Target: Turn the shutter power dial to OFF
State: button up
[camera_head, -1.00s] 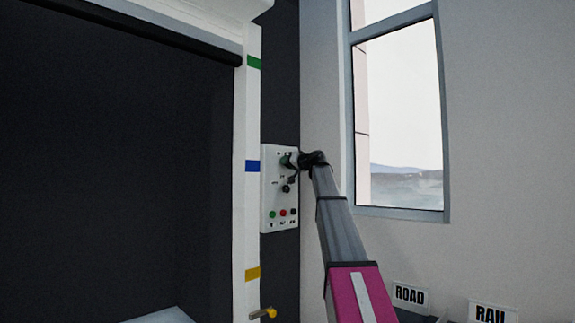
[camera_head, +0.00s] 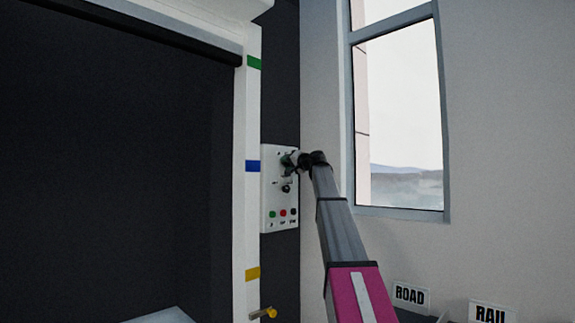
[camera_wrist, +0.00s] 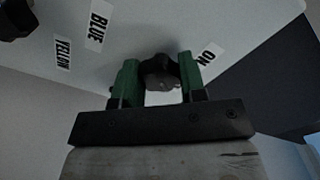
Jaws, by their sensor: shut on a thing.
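The white control panel (camera_head: 268,200) is on the dark wall strip beside the shutter frame. In the wrist view the panel face (camera_wrist: 215,22) fills the top, with an ON label (camera_wrist: 209,54) right of the dial. The dark power dial (camera_wrist: 160,66) sits between the two green fingers of my gripper (camera_wrist: 160,80), which is shut on it. The dial's pointer is hidden, so I cannot tell its setting. In the head view my gripper (camera_head: 290,160) is at the panel's upper part and covers the dial. No OFF label shows.
A yellow-tipped handle (camera_head: 268,313) juts out below the panel.

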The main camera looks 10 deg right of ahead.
jog(key=o, duration=0.9)
jog(key=shift+o, duration=0.2)
jog(key=v, duration=1)
jog(key=shift+s+d, duration=0.25)
jog(key=shift+s, duration=0.1)
